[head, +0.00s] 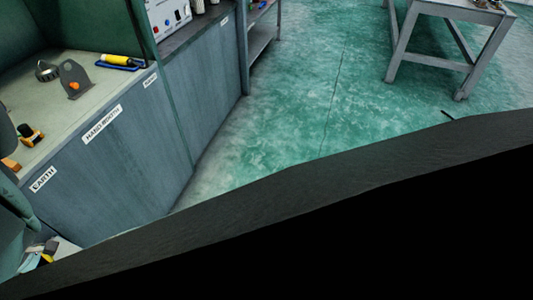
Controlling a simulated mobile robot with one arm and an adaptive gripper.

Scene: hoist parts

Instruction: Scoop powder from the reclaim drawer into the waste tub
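I cannot make out the reclaim drawer, the waste tub, a scoop or any powder in the head view. My gripper is not in view. A large dark shape, very close to the camera, covers the lower right of the picture and hides whatever lies behind it.
A grey bench (140,140) along the left bears labels, one reading EARTH (43,180). On it are a blue tray (122,68) with a yellow-handled tool and a grey bracket (75,80). A grey table (430,8) stands at the upper right. Green floor (300,110) between is clear.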

